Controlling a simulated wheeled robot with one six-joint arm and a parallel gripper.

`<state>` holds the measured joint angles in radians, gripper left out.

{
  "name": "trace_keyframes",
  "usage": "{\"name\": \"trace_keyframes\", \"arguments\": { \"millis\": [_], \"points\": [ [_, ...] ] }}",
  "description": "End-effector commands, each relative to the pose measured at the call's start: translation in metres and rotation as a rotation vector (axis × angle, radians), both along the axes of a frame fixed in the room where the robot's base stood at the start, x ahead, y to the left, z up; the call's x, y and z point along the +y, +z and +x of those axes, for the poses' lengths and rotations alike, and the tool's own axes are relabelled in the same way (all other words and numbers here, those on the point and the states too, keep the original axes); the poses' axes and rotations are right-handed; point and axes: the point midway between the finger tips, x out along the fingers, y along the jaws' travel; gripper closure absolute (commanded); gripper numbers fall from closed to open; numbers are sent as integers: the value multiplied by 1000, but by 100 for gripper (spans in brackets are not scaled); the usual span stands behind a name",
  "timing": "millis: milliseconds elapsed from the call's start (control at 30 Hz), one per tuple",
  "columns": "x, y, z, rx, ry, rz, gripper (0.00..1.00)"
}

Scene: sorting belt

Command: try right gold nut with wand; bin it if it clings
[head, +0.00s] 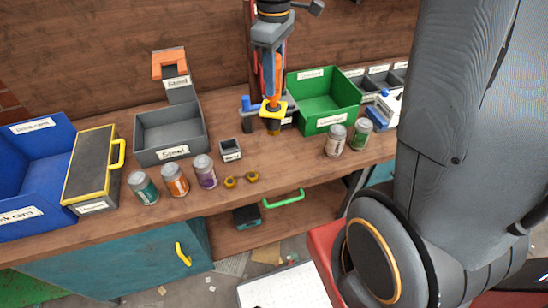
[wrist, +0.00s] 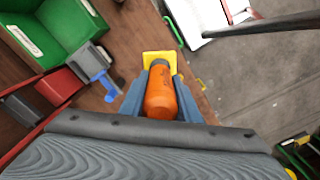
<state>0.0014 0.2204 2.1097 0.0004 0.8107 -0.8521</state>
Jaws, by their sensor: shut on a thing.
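Two small gold nuts lie on the bench near its front edge, the right gold nut (head: 253,177) close beside the left gold nut (head: 230,182). My gripper (head: 272,88) is shut on the orange wand (head: 277,72), which points down, with a square yellow plate (head: 273,108) near its lower end. The wand is above the bench, behind and right of the nuts, apart from them. In the wrist view the wand's orange handle (wrist: 161,95) sits between the fingers. The wand's tip is hard to make out. A grey bin labelled Steel (head: 172,152) stands left of the nuts.
A green labelled bin (head: 334,121) stands right of the wand. Several cans stand along the front, including a purple-labelled can (head: 204,170) beside the nuts. A small grey box (head: 230,149) is behind the nuts. A blue bin (head: 35,205) and yellow-edged case (head: 92,165) are at left.

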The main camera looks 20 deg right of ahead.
Motion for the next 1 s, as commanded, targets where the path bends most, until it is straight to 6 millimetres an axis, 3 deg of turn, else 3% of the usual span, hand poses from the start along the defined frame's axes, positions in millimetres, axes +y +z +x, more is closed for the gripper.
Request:
{"name": "trace_keyframes", "arguments": {
  "millis": [1000],
  "points": [
    [0,72,0,-1,0,0,98]
  ]
}}
